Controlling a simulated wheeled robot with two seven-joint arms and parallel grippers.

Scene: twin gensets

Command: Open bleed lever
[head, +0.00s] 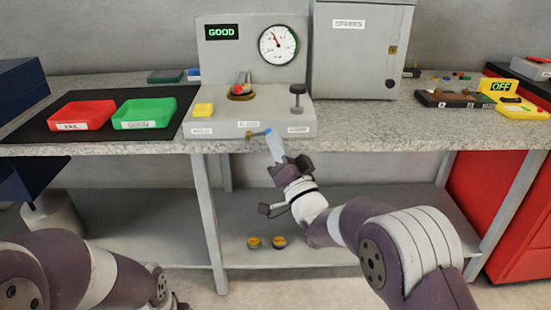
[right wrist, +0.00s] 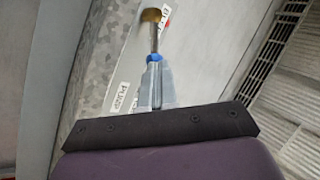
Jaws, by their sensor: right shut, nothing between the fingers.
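The bleed lever (head: 257,134) sticks out from the front of the grey test stand (head: 225,128), under a small label. It has a brass pivot, a thin metal shaft and a blue tip. In the right wrist view the lever (right wrist: 154,38) runs from its brass pivot at the top down to the blue tip. My right gripper (head: 270,134) is shut and empty, its fingertips at the blue tip. In the right wrist view the shut fingers (right wrist: 154,68) overlap the tip; I cannot tell if they touch it. My left arm shows at the lower left, its gripper out of view.
The stand has a gauge (head: 278,45), a green GOOD display (head: 222,32), a yellow button (head: 203,110) and a black knob (head: 297,97). Red (head: 82,115) and green (head: 145,113) trays lie to the left. A grey cabinet (head: 357,55) stands to the right. The bench front edge is close to my right gripper.

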